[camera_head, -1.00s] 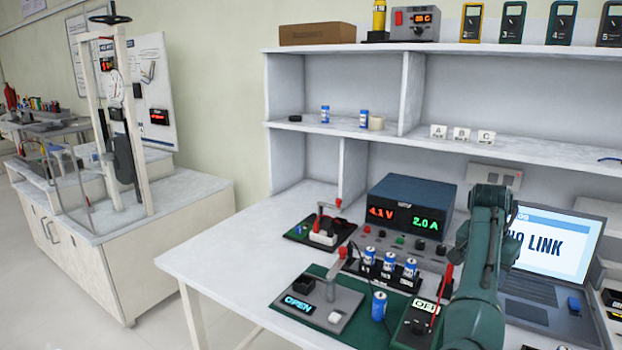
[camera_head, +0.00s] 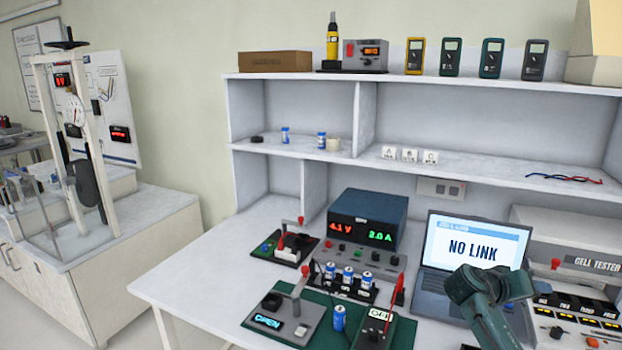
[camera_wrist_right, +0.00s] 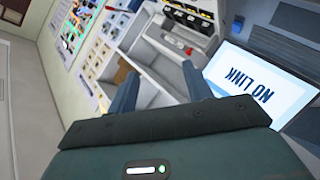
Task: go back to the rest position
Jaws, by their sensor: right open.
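My right arm, dark green, rises from the bottom edge at the right of the head view, in front of the laptop (camera_head: 470,246). In the head view I cannot make out its fingers. In the right wrist view my right gripper (camera_wrist_right: 160,88) shows two fingers spread apart with nothing between them. The laptop screen, reading NO LINK, also shows in that view (camera_wrist_right: 243,85), to the right of the fingers. My left gripper is in neither view.
The white bench (camera_head: 190,283) holds a power supply (camera_head: 368,219), blue cells in a holder (camera_head: 347,281), a loose blue cell (camera_head: 338,319), an OPEN-display fixture (camera_head: 285,318) and a cell tester (camera_head: 580,300). A shelf (camera_head: 290,148) stands behind. The bench's left part is clear.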

